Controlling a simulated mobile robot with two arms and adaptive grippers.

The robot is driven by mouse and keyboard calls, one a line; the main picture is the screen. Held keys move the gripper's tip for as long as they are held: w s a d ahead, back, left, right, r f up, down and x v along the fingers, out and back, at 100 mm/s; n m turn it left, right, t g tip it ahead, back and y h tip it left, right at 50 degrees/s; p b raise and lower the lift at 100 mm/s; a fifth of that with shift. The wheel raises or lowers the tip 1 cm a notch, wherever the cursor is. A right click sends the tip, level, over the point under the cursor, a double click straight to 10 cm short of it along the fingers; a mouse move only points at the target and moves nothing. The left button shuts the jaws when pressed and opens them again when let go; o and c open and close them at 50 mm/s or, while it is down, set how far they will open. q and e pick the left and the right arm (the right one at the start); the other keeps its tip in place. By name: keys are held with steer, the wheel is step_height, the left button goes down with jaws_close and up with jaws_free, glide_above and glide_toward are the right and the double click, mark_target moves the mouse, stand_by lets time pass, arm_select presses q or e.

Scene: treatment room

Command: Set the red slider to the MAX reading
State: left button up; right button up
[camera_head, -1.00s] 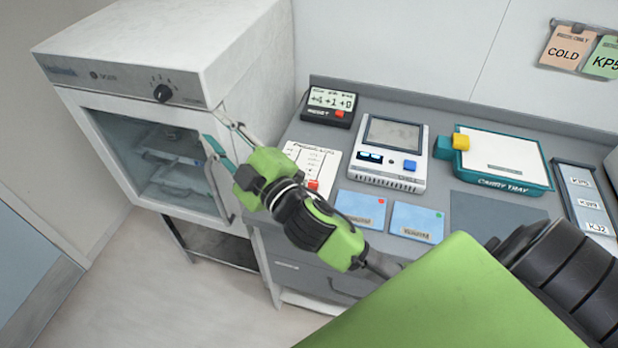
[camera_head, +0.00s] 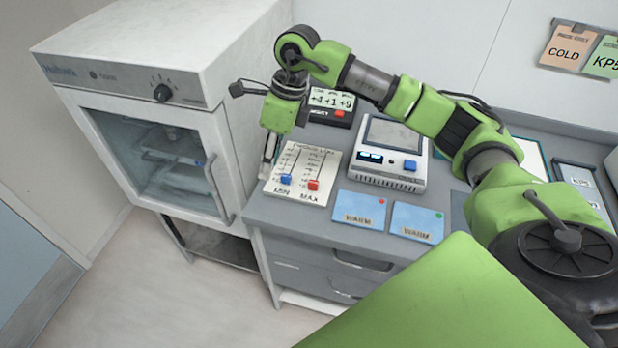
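A white slider panel (camera_head: 322,164) lies on the counter with two scaled tracks marked MIN and MAX. The red slider (camera_head: 313,184) is near the low end of the MAX track. The blue slider (camera_head: 286,180) is near the low end of the MIN track. Behind the panel, a dark display unit (camera_head: 332,101) seems to read +4, +1, +9; its small headings are blurred. My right gripper (camera_head: 267,170) points down at the panel's left edge, apart from the red slider. Its fingers overlap in this view, so their opening is unclear. My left gripper is out of view.
A white device (camera_head: 376,177) with a blue button stands right of the panel. Two blue WARM cards (camera_head: 416,222) lie in front. A glass-door cabinet (camera_head: 190,60) stands close on the left. My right arm spans the counter's back right, partly covering a tray (camera_head: 529,158).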

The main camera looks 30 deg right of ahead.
mark_target(313, 185)
steer(key=d+r+m+h, duration=0.1)
steer(key=d+r+h, duration=0.15)
steer(key=d, duration=0.75)
steer(key=shift+g+h, duration=0.3)
steer(key=shift+h, duration=0.15)
steer(key=f+p, duration=0.1)
steer(key=f, duration=0.3)
steer(key=f+p, duration=0.1)
steer(key=f, duration=0.3)
steer(key=f+p, duration=0.2)
steer(key=f, duration=0.2)
steer(key=shift+s+a+f, duration=0.2)
steer(key=shift+s+f, duration=0.1)
steer(key=shift+f, duration=0.75)
jaws_close()
